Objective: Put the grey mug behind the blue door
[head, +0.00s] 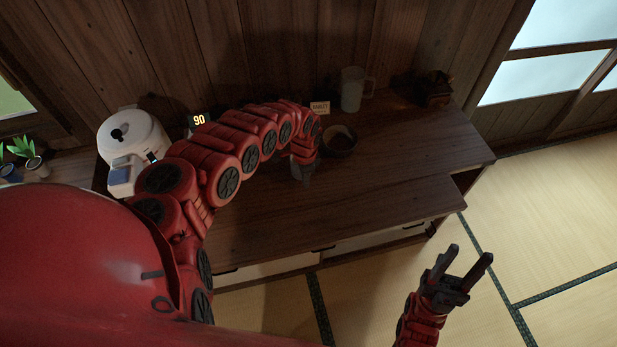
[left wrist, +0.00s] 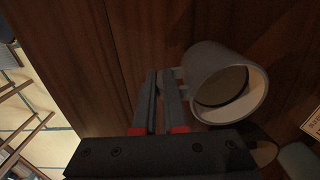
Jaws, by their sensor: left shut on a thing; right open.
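The grey mug (head: 341,149) stands on the wooden desk, its open top facing up, just right of my left gripper (head: 303,171). In the left wrist view the mug (left wrist: 206,62) shows its handle side to my left fingers (left wrist: 165,78). These fingers are shut on the handle. In the head view the handle is hidden by my gripper. I cannot tell whether the mug's base touches the desk. My right gripper (head: 468,254) is open and empty over the tatami, right of the desk. No blue door shows in either view.
A tall pale mug (head: 352,89), a small card (head: 320,108) and a dark object (head: 432,89) stand at the desk's back. A white appliance (head: 133,136) and a lit clock (head: 199,120) are at left. The desktop's (head: 400,170) front right is clear.

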